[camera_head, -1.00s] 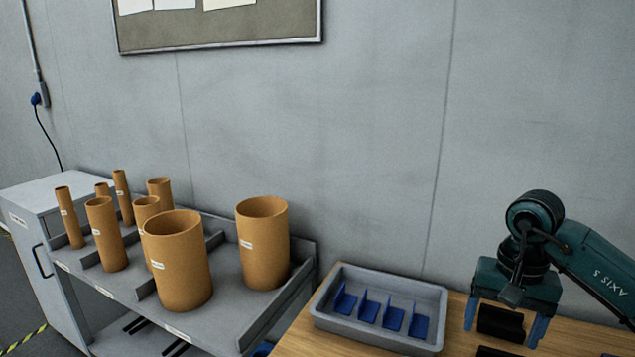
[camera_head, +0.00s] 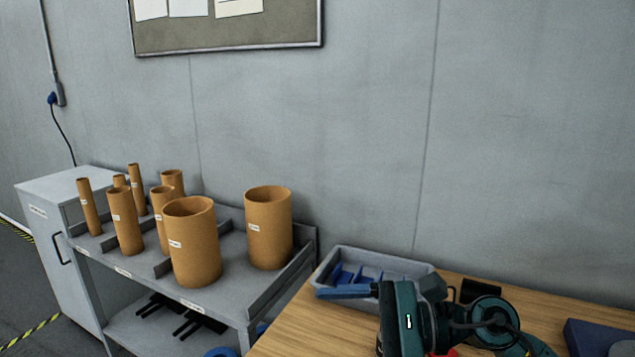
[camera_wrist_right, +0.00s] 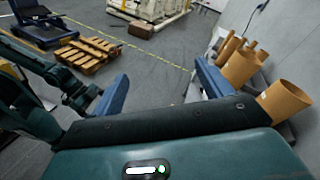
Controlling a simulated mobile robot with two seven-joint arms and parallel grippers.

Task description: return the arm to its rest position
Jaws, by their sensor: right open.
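My right gripper (camera_head: 350,292) is over the wooden bench at the lower right of the head view, in front of the grey tray. It is turned sideways, and one blue finger shows pointing left. In the right wrist view both blue fingers of the gripper (camera_wrist_right: 162,90) stand wide apart with nothing between them. The gap looks out over the floor, with the brown tubes beyond the right finger. My left gripper is not in view.
A grey tray (camera_head: 428,267) with blue dividers stands on the wooden bench (camera_head: 285,335). Several brown tubes (camera_head: 268,228) stand on a grey shelf rack (camera_head: 215,298) at left. A dark blue object (camera_head: 598,338) lies at right. A wooden pallet (camera_wrist_right: 85,55) lies on the floor.

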